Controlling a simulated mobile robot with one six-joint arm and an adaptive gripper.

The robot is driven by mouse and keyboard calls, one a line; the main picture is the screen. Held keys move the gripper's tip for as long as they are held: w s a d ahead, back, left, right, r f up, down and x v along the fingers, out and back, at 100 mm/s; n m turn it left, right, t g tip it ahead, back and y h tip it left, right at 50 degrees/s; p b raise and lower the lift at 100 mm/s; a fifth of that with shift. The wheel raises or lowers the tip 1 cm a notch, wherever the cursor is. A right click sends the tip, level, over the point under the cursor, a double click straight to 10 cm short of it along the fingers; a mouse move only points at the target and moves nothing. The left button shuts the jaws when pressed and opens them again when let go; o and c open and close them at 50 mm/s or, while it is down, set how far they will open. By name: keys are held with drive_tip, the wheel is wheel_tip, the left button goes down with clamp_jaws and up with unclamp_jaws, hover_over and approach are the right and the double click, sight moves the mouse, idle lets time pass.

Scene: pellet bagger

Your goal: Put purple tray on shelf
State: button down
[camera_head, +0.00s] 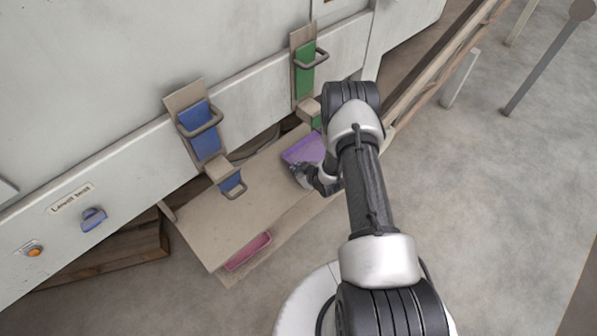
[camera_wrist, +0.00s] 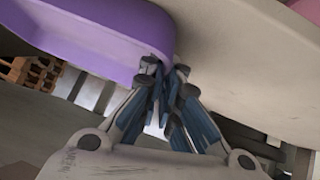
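The purple tray (camera_head: 303,150) is at the far right end of the beige shelf (camera_head: 225,215) in the head view. I cannot tell whether it rests on the shelf or is held just above it. In the wrist view the purple tray (camera_wrist: 95,30) fills the upper left, with the beige shelf (camera_wrist: 245,65) to its right. My gripper (camera_head: 303,172) is at the tray's near edge. In the wrist view my gripper (camera_wrist: 165,70) has its fingers close together at the tray's corner, seemingly shut on its edge. The exact contact is hidden.
A pink tray (camera_head: 247,251) lies at the shelf's near edge. The machine wall carries blue (camera_head: 201,130) and green (camera_head: 304,70) handled panels above the shelf. A wooden pallet (camera_head: 110,255) sits below left. A rail (camera_head: 440,60) runs to the right; the shelf's middle is clear.

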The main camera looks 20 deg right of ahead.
drive_tip(key=shift+r, duration=0.15)
drive_tip(key=shift+w+f, duration=0.1)
drive_tip(key=shift+f, duration=0.2)
drive_tip(key=c, duration=1.8)
unclamp_jaws()
drive_tip(key=shift+r, duration=0.1)
drive_tip(key=shift+r, duration=0.1)
